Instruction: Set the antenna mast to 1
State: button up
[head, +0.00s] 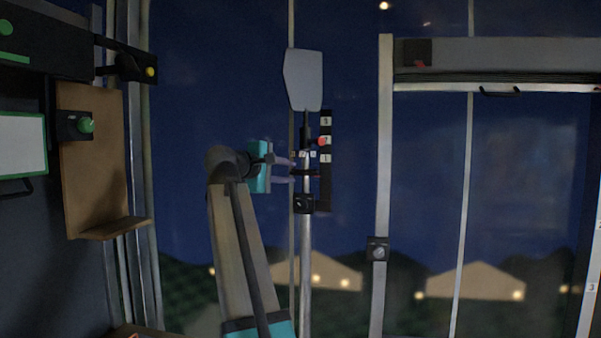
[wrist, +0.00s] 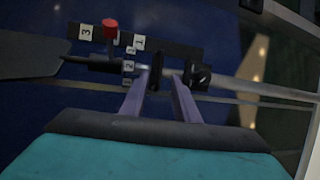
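The antenna mast is a thin grey pole (head: 306,250) with a pale flat panel (head: 304,80) on top. Beside it stands a black scale board (head: 326,185) marked 3 at the top, a middle mark, and 1 below. A red knob (head: 321,142) on the mast's dark sleeve sits level with the middle mark; the knob also shows in the wrist view (wrist: 110,27). My gripper (head: 291,171) is left of the mast, below the knob. Its purple fingers (wrist: 162,80) are apart, with a black collar (wrist: 155,72) between the tips, nearer the left one.
A black clamp with a knob (head: 304,204) is on the mast just below my gripper. A brown board (head: 95,160) with a green knob (head: 86,125) is at the left. A grey frame post (head: 384,190) with a dark knob (head: 378,252) stands right of the mast.

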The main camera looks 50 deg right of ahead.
aim_at(301, 174)
jog(key=p+x, duration=0.2)
jog(key=x, duration=0.6)
grip_shut()
